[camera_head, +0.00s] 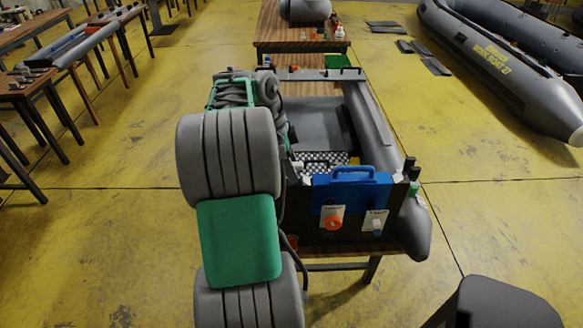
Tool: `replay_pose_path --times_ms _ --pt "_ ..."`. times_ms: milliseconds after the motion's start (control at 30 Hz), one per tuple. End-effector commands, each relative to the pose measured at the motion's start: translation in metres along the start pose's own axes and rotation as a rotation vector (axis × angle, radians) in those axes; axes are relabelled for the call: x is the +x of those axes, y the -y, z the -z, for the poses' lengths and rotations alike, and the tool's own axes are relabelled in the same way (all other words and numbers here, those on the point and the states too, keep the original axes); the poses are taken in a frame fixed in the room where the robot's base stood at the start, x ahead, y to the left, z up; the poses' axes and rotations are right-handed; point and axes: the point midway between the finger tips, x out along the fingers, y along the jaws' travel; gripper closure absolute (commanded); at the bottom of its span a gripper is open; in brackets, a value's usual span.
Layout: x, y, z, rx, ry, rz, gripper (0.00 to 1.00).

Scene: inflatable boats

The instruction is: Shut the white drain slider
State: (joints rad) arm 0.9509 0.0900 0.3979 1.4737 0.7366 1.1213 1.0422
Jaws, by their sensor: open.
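The transom (348,234) of a grey inflatable boat faces me, with a white plate bearing an orange knob (333,218) on its left. To its right, a second white plate (376,222) carries a small bluish knob. These look like drain fittings; I cannot tell which one is the white slider or how far it stands open. My arm rises at left and folds over toward the boat. My gripper (296,164) seems to be its small tip by the transom's left end, partly hidden behind my arm. It is open, apart from both plates, and nothing shows in it.
A blue handled piece (350,188) sits over the transom's top edge, above the plates. The boat's right tube (372,130) runs back along the table. Another grey boat (500,65) lies at upper right.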

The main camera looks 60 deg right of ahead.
Motion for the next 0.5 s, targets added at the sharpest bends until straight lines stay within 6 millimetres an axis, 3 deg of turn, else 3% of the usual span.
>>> replay_pose_path --times_ms 500 --pt "-0.058 0.0 0.018 0.001 0.0 0.001 0.56"
